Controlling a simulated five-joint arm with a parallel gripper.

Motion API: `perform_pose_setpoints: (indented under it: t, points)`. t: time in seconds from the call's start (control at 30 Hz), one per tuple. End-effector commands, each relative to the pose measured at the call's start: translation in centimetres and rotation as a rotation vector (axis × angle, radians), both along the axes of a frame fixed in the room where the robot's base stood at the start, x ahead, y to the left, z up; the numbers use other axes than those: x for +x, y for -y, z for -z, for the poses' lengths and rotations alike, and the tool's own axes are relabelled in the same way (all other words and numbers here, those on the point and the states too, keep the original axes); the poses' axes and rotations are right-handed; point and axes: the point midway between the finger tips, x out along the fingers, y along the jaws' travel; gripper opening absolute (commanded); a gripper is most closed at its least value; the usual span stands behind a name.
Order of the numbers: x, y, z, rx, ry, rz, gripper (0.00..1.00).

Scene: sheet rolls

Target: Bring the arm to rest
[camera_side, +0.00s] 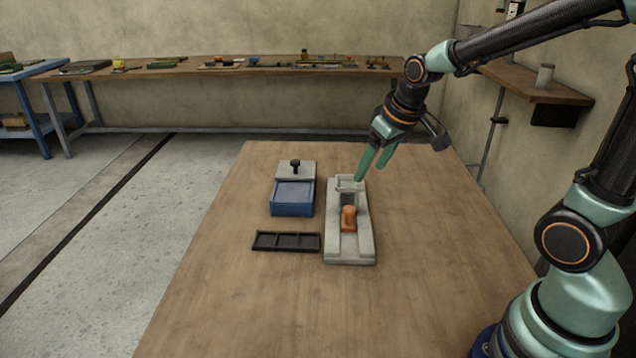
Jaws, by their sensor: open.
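My gripper (370,168) hangs above the far end of a grey fixture (350,248) on the wooden table. Its two green fingers are apart and point down and to the left, with nothing seen between them. I cannot tell whether a fingertip touches the fixture's far end. An orange piece (348,218) sits in the fixture's channel, nearer the camera than my gripper.
A blue box (292,208) stands left of the fixture, with a grey plate (296,171) bearing a black knob behind it. A black divided tray (286,242) lies in front of the box. The table (230,310) is bare at front and right. A wall shelf (530,84) is at right.

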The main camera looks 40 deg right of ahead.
Motion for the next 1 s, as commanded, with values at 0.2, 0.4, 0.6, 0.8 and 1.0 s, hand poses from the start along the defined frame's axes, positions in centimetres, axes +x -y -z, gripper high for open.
perform_pose_setpoints:
  t: [0.2, 0.4, 0.6, 0.8, 1.0]
  points:
    - [-4.5, -2.8, -3.7, 0.018, 0.053, -0.015, 0.67]
    - [-8.0, -4.4, -4.9, 0.037, 0.079, -0.022, 0.67]
    - [-9.4, -5.0, -5.1, 0.045, 0.087, -0.023, 0.67]
    - [-9.5, -5.0, -5.1, 0.046, 0.086, -0.024, 0.67]
    - [-9.5, -5.0, -5.1, 0.046, 0.086, -0.024, 0.67]
